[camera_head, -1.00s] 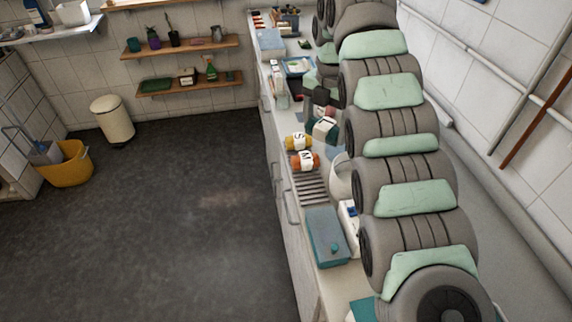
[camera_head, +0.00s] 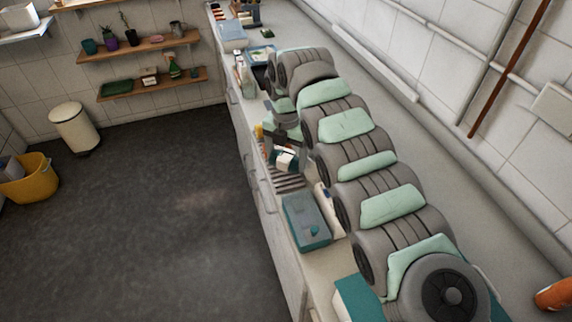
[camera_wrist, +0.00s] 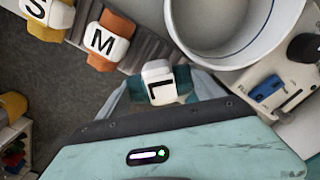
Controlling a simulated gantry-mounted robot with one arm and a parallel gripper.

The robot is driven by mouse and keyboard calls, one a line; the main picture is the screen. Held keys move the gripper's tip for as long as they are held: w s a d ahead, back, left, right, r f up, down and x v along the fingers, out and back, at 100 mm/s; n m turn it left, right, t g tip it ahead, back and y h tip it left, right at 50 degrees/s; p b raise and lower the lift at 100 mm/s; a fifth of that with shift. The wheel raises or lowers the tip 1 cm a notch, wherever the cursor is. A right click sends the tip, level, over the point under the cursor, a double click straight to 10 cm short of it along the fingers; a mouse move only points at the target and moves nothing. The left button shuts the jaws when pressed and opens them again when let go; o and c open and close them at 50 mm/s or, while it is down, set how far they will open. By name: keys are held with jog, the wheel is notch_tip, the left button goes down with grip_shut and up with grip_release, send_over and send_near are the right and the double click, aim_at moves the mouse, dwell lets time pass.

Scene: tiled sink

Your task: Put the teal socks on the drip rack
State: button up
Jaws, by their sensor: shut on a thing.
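The teal socks (camera_wrist: 190,80), a bundle with a white band marked L, are gripped by my gripper (camera_head: 289,138). They also show in the head view (camera_head: 276,160), hanging below the jaws above or at the drip rack (camera_head: 290,183); I cannot tell whether they touch it. The rack is a row of grey slats, also in the wrist view (camera_wrist: 152,42). There, an orange bundle marked M (camera_wrist: 108,45) and a yellow bundle marked S (camera_wrist: 48,14) lie at the rack, left of the teal socks. My jaws' tips are mostly hidden by the socks.
A white round basin (camera_wrist: 240,62) stands right beside the rack in the wrist view. Bottles (camera_head: 246,76) stand farther back.

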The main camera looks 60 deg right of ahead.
aim_at(286, 167)
jog(key=shift+f+p, duration=0.3)
jog(key=shift+f, duration=1.55)
jog(key=shift+f, duration=0.2)
jog(key=o, duration=1.1)
notch_tip(286, 167, up, 12)
jog(key=shift+r+b, duration=0.25)
jog(key=shift+b, duration=1)
jog(key=shift+a, duration=0.1)
